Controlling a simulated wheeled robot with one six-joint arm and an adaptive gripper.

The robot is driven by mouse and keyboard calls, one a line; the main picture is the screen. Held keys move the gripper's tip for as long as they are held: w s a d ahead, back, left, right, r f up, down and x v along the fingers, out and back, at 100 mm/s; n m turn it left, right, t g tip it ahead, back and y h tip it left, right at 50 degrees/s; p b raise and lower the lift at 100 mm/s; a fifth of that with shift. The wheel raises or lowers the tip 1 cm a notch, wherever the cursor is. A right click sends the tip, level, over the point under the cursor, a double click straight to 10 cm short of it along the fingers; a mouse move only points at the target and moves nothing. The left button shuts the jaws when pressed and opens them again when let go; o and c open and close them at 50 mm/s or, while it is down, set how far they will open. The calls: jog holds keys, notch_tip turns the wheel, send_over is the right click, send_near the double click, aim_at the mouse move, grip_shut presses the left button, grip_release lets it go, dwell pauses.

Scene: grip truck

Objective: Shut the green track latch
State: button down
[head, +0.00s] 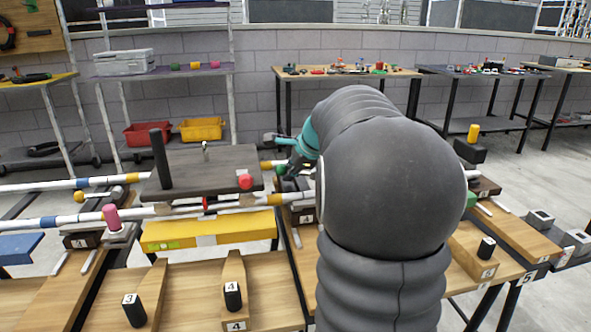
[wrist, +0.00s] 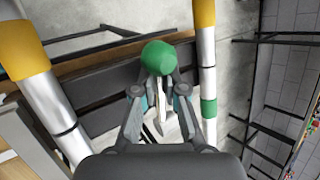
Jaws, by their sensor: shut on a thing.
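The green track latch (wrist: 158,57) shows in the wrist view as a rounded green knob at the fingertips, in front of a dark plate. My gripper (wrist: 160,85) is shut on it, with one finger on each side of the knob's lower part. A pale pointed piece shows between the fingers below the knob. In the head view my gripper (head: 288,165) is small and partly hidden by my arm, at the right end of the rails.
White rails (head: 60,222) with coloured bands run from the left. A dark cart plate (head: 200,172) with a black post and red knob sits on them. A yellow beam (head: 208,232) and wooden tables with numbered blocks (head: 232,296) stand in front. Open floor lies behind.

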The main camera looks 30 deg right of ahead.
jog(key=shift+w+a+r, duration=0.1)
jog(key=shift+a+r, duration=0.05)
jog(key=shift+a, duration=0.15)
jog(key=c, duration=1.3)
grip_release()
jog(key=shift+o, duration=0.7)
jog(key=shift+a, duration=0.2)
jog(key=shift+d, duration=0.35)
jog(key=v, duration=0.8)
